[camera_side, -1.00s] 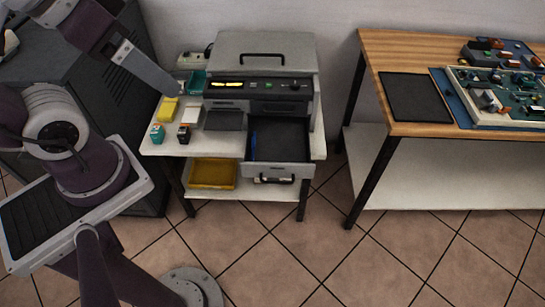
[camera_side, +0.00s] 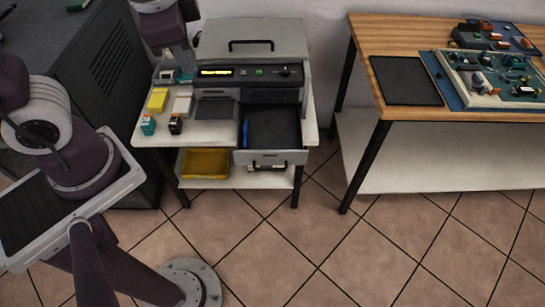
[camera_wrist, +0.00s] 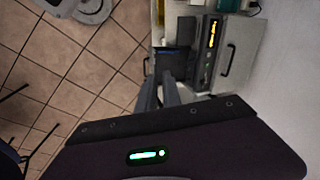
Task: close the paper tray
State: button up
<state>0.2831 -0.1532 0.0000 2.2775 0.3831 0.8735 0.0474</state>
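The paper tray (camera_side: 272,130) is an open dark drawer with a light grey front (camera_side: 270,157) and a dark handle. It is pulled out from the lower right of the grey printer (camera_side: 252,60). A thin blue item (camera_side: 245,132) lies along the tray's left side. In the wrist view the tray (camera_wrist: 172,62) is beyond my fingertips, partly hidden by them. My gripper (camera_wrist: 162,82) shows two grey fingers close together, with nothing visible between them; whether they touch is unclear. In the side view my wrist is at the upper left, left of the printer and apart from the tray.
The printer stands on a white table (camera_side: 150,133) with a yellow pad (camera_side: 157,100) and small bottles (camera_side: 148,125) to its left. A yellow bin (camera_side: 205,163) sits on the lower shelf. A wooden bench (camera_side: 400,116) is at right. Floor before the tray is clear.

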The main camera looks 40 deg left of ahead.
aim_at(273, 123)
jog(key=w+d+f+m, duration=0.1)
jog(key=w+f+m, duration=0.1)
jog(key=w+d+f+m+y, duration=0.1)
jog(key=w+f+m, duration=0.1)
jog(key=f, duration=0.1)
jog(key=w+d+f+m+y, duration=0.1)
jog(key=w+f+m, duration=0.1)
jog(key=f, duration=0.1)
jog(key=shift+w+d+f, duration=0.2)
jog(key=shift+w+d, duration=0.05)
jog(key=shift+d, duration=0.15)
grip_shut()
jog(key=w+d+f+m+t+y, duration=0.1)
jog(key=d+f+m, duration=0.2)
jog(key=f+m, duration=0.35)
jog(key=d+f+m+t, duration=0.1)
jog(key=d+f+m, duration=0.2)
jog(key=f, duration=0.7)
jog(key=w+d+f+m+t+y, duration=0.1)
jog(key=d+f+m, duration=0.2)
jog(key=f+m, duration=0.35)
jog(key=shift+n, duration=0.7)
jog(key=x, duration=1.3)
jog(key=shift+w+a+r, duration=0.15)
jog(key=shift+w+a, duration=0.1)
jog(key=shift+w, duration=0.05)
jog(key=shift+w+a, duration=0.3)
